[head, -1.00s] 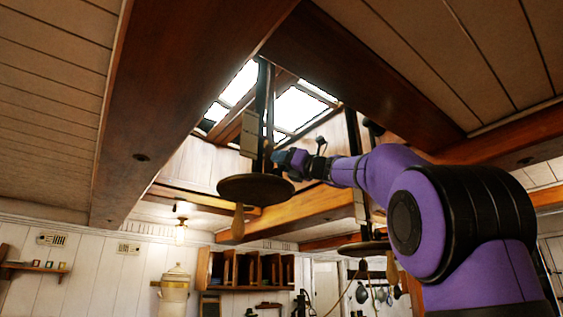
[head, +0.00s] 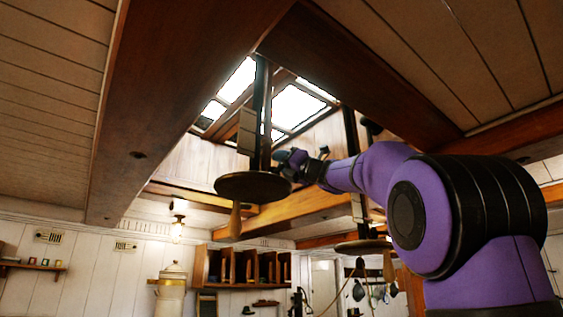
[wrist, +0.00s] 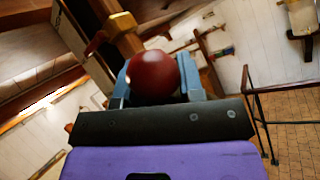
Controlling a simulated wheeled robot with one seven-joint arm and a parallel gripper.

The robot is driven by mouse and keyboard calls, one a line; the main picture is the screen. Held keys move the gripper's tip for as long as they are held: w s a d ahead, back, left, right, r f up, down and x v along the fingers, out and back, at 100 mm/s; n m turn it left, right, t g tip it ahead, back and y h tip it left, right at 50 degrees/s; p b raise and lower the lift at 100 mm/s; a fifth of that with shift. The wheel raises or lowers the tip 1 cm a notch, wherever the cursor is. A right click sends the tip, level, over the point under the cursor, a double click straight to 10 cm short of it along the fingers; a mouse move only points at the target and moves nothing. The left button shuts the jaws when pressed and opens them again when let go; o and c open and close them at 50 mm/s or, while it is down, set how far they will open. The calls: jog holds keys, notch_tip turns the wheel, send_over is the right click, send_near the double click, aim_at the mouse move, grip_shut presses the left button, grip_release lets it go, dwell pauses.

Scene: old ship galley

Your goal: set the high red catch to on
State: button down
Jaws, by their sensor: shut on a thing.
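A round red knob (wrist: 153,76), which looks like the red catch's grip, sits between the two blue fingers of my gripper (wrist: 156,82) in the wrist view. My gripper is shut on it. Beyond the knob are a brass-coloured fitting (wrist: 121,23) and a smaller dark red piece (wrist: 95,43). In the head view my gripper (head: 284,157) is raised beside a dark hanging post (head: 262,112), under the skylight. The knob cannot be made out there. No on or off marking can be read.
A round wooden disc (head: 252,187) hangs on the post just below my gripper, with a wooden handle (head: 236,220) under it. A second disc (head: 363,246) hangs farther back. Heavy ceiling beams (head: 160,110) frame the skylight (head: 297,107).

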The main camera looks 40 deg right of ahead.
jog(key=c, duration=0.8)
grip_release()
jog(key=shift+o, duration=0.2)
jog(key=v, duration=1)
jog(key=shift+s+f, duration=0.3)
jog(key=shift+o, duration=0.3)
jog(key=shift+d, duration=0.1)
